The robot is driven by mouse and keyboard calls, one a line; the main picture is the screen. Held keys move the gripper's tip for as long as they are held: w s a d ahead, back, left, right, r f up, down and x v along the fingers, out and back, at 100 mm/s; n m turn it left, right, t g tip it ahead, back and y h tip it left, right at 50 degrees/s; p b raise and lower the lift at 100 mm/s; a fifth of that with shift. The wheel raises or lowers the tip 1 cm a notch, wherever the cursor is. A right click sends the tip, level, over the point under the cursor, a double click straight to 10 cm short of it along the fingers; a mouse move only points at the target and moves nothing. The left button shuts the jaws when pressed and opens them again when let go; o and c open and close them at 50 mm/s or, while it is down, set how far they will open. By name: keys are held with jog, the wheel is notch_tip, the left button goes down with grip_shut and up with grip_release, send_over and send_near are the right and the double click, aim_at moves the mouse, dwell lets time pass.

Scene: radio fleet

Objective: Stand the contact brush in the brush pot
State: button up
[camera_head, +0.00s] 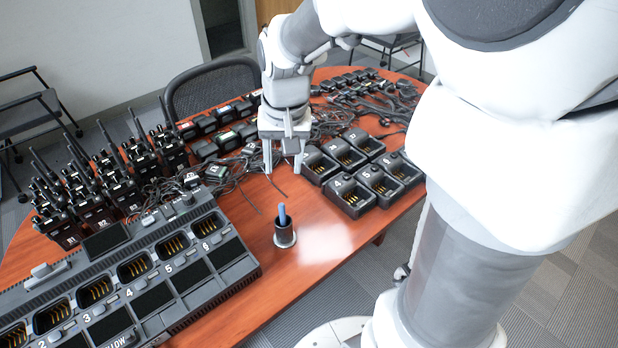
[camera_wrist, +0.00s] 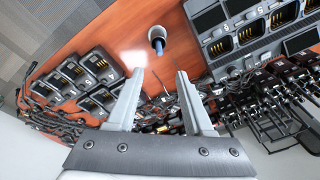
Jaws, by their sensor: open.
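The brush pot (camera_head: 285,236) is a dark cup on a pale round base, upright on the wooden table. The contact brush (camera_head: 282,214), with a blue handle, stands in the pot and sticks out of its top. In the wrist view the pot (camera_wrist: 157,34) and the blue brush end (camera_wrist: 159,45) show beyond the fingertips. My gripper (camera_head: 283,170) points down behind the pot in the head view, apart from it. Its two fingers (camera_wrist: 160,72) are spread with nothing between them. The brush's lower part is hidden inside the pot.
A long multi-slot charger (camera_head: 135,268) lies left of the pot. Single chargers (camera_head: 352,196) stand to the right. Upright radios (camera_head: 118,178) and tangled earpiece cables (camera_head: 240,166) fill the table behind. Bare wooden table (camera_head: 325,232) surrounds the pot's right side.

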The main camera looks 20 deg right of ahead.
jog(key=s+r+n+t, duration=0.1)
jog(key=s+r, duration=0.3)
jog(key=s, duration=0.3)
jog(key=s+r+n+t, duration=0.2)
jog(key=s+r, duration=0.2)
jog(key=s, duration=0.3)
jog(key=shift+s+n+t, duration=0.3)
jog(key=shift+s, duration=0.1)
jog(key=shift+d+r, duration=0.1)
jog(key=shift+r, duration=0.1)
